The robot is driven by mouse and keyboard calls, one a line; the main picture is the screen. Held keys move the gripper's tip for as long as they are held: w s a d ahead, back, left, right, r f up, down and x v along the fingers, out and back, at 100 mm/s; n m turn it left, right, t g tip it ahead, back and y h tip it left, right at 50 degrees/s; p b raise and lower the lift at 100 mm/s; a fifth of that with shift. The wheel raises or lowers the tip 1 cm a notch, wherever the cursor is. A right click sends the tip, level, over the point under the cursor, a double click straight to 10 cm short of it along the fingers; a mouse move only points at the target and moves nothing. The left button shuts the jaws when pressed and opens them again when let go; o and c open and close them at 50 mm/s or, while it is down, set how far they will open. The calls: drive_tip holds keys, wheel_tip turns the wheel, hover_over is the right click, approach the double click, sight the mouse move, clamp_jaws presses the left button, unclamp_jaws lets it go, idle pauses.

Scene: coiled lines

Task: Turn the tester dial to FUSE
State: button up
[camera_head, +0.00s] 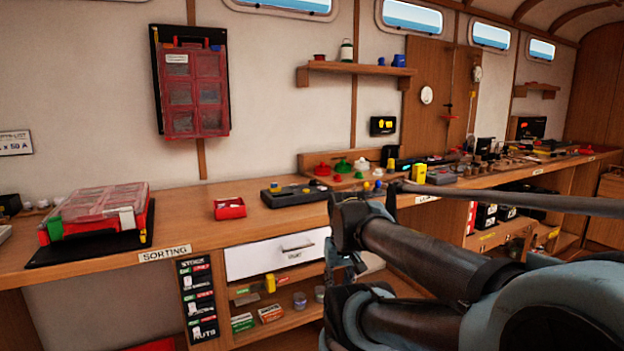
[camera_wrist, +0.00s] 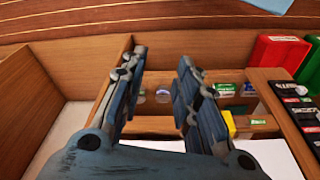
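A dark grey box-shaped device (camera_head: 293,194), which looks like the tester, lies on the bench in the head view, left of my arm. It has a yellow part and darker raised parts on top. Its dial marks, including FUSE, are too small to read. My gripper (camera_head: 347,272) hangs in front of the bench, below its top and right of the white drawer, away from the device. In the wrist view my gripper (camera_wrist: 160,62) has its two fingers apart with nothing between them. The device does not show there.
A small red box (camera_head: 229,208) stands left of the device, and a red-lidded sorting case (camera_head: 98,207) is farther left. Colored knob-like pieces (camera_head: 342,166) stand behind it. Below are a white drawer (camera_head: 262,258) and open shelves. Bare bench lies in front of the red box.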

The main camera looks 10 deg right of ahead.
drive_tip(key=w+r+m, duration=0.2)
drive_tip(key=w+r, duration=0.9)
drive_tip(key=r, duration=0.4)
wheel_tip(320, 180, up, 20)
drive_tip(key=m+g, duration=0.2)
drive_tip(key=m, duration=0.5)
hover_over(313, 182)
drive_tip(key=f, duration=1.6)
drive_tip(key=shift+w+f, duration=0.2)
drive_tip(key=shift+w, duration=0.2)
clamp_jaws()
